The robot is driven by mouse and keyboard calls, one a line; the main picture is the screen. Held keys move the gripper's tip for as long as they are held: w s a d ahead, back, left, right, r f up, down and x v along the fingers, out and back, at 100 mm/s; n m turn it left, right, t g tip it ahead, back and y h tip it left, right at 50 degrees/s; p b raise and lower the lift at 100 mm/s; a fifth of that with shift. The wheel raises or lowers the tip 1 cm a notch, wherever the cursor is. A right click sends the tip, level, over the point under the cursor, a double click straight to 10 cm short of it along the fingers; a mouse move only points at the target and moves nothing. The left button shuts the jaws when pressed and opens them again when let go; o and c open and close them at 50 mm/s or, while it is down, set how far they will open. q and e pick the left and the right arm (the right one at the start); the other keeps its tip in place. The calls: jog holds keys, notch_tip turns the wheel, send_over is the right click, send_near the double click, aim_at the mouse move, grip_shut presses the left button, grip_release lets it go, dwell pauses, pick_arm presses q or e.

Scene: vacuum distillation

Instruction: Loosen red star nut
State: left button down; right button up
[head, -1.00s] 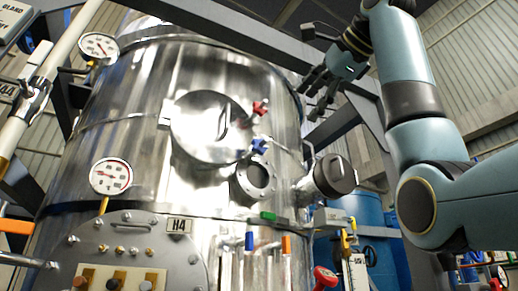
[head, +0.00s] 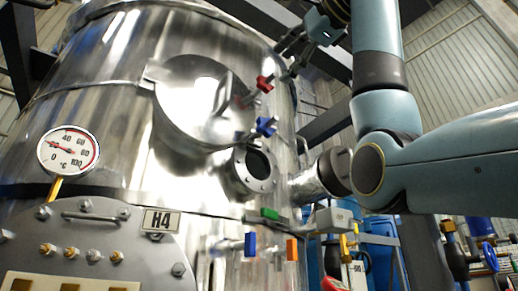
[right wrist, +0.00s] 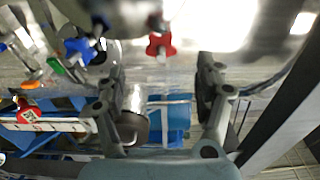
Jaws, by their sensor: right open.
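The red star nut (head: 264,83) sits at the right edge of the round hatch cover (head: 190,100) on the shiny steel vessel. A blue star nut (head: 266,127) is just below it. My right gripper (head: 296,52) is open and empty, up and to the right of the red star nut and apart from it. In the right wrist view, the red star nut (right wrist: 160,44) shows beyond the gap between the spread fingers (right wrist: 160,78), and the blue star nut (right wrist: 80,50) is to its left. My left gripper is not in view.
A flanged port (head: 258,170) and a capped side nozzle (head: 333,172) lie below the nuts. A temperature gauge (head: 68,150) is at the left. Green, blue and orange valve handles (head: 270,214) line the lower part. Dark beams run behind my right arm.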

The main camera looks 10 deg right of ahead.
aim_at(267, 82)
jog(key=p+x, duration=0.3)
jog(key=x, duration=0.4)
jog(key=shift+w+a+r+p, duration=0.1)
jog(key=shift+w+a+p, duration=0.05)
jog(key=shift+w+p, duration=0.2)
jog(key=shift+w+a, duration=0.15)
jog(key=shift+w, duration=0.25)
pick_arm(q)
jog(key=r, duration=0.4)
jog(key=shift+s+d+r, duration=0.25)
pick_arm(e)
jog(key=c, duration=1.2)
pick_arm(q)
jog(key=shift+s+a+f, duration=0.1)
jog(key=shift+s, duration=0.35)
